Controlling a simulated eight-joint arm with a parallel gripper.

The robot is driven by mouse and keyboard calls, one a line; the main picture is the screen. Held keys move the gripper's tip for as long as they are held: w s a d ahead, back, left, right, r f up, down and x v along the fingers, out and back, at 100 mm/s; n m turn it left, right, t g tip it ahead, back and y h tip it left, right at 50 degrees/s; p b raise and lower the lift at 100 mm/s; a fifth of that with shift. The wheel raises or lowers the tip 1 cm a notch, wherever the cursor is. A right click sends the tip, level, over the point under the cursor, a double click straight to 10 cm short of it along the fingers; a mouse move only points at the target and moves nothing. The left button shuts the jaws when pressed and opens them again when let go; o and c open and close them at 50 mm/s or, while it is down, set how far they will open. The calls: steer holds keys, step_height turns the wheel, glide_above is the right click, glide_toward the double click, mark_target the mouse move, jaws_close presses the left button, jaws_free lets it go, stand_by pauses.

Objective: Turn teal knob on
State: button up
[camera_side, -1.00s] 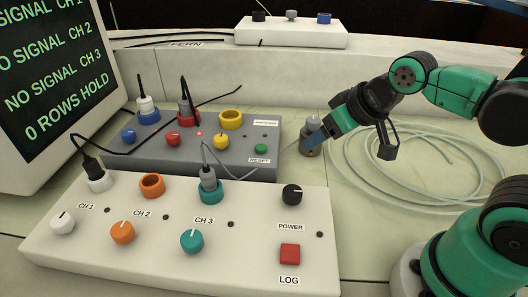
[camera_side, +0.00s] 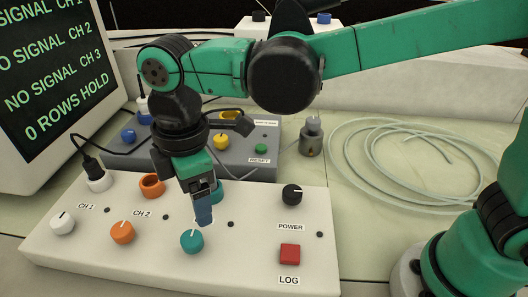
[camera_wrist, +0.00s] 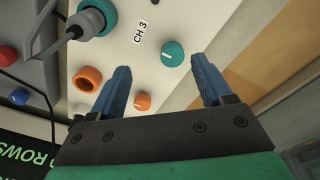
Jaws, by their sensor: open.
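The teal knob (camera_side: 192,240) with a white pointer line sits on the front of the white panel (camera_side: 240,275), below the CH 3 area. It also shows in the wrist view (camera_wrist: 173,53), just beyond and between my fingertips. My gripper (camera_side: 203,215) points down above and slightly behind the knob in the side view, apart from it. In the wrist view its two blue fingers (camera_wrist: 165,78) are spread with nothing between them. The teal socket (camera_wrist: 97,15) with a grey plug is mostly hidden behind my gripper in the side view.
An orange knob (camera_side: 122,232), a white knob (camera_side: 63,223), a black power knob (camera_side: 292,194) and a red LOG button (camera_side: 290,253) share the panel. A grey box (camera_side: 262,150) stands behind it. A grey weight (camera_side: 311,138) and coiled tubing (camera_side: 400,160) lie to the right.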

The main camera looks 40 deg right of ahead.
mark_target(191, 238)
steer(key=shift+s+a+f+n, duration=0.25)
steer(key=shift+a+n, duration=0.15)
steer(key=shift+a, duration=0.2)
steer(key=shift+s+a+f+n, duration=0.1)
steer(key=shift+a+f+n, duration=0.15)
steer(key=shift+a+n, duration=0.25)
steer(key=shift+f, duration=2.75)
jaws_close()
